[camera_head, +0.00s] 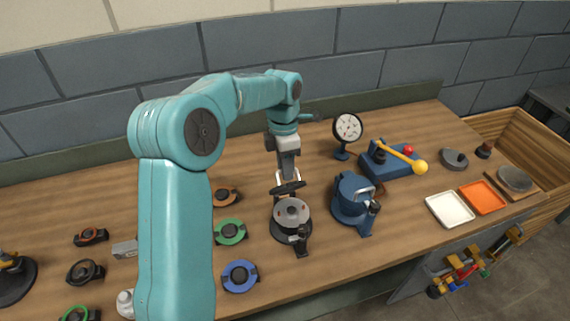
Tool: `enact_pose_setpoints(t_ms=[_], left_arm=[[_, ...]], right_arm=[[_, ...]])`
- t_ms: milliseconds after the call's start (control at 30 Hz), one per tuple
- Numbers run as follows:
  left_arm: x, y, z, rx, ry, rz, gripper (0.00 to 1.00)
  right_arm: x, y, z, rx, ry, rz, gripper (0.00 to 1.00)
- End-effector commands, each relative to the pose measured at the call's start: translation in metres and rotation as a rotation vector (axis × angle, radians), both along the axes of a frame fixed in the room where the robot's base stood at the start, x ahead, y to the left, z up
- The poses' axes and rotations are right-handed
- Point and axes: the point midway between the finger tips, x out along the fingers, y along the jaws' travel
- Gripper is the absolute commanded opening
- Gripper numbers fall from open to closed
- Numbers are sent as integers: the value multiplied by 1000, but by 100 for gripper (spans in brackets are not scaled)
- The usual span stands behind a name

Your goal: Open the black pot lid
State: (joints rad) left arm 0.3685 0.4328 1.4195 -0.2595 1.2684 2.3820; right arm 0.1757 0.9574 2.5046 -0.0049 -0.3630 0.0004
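The pot (292,213) stands mid-table, with a grey round inner face showing on top and a black latch-like part (302,241) at its front. A dark, narrow piece, apparently the black lid (289,187) seen nearly edge-on, stands raised at the pot's back rim. My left gripper (288,180) points down just above and behind this piece. Its two pale fingers look apart, with a gap between them; their tips meet the dark piece in the picture, and I cannot tell whether they touch it. My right gripper is not in view.
A blue pot (352,197) stands close right. Behind it are a dial gauge (347,128) and a blue lever base (388,163). Green (229,231) and blue (240,276) rings lie left. White (450,209) and orange (482,197) trays lie right.

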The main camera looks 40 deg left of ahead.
Motion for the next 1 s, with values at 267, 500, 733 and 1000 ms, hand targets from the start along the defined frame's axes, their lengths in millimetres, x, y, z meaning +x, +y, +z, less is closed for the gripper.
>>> enact_pose_setpoints(t_ms=[267,500,733,1000], left_arm=[[4,5,27,2,-8,1,36],[9,12,93,1,-6,1,36],[12,18,142,0,-1,0,36],[12,20,160,-2,2,0,36]], right_arm=[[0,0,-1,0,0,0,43],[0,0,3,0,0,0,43],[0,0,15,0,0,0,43],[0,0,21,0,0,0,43]])
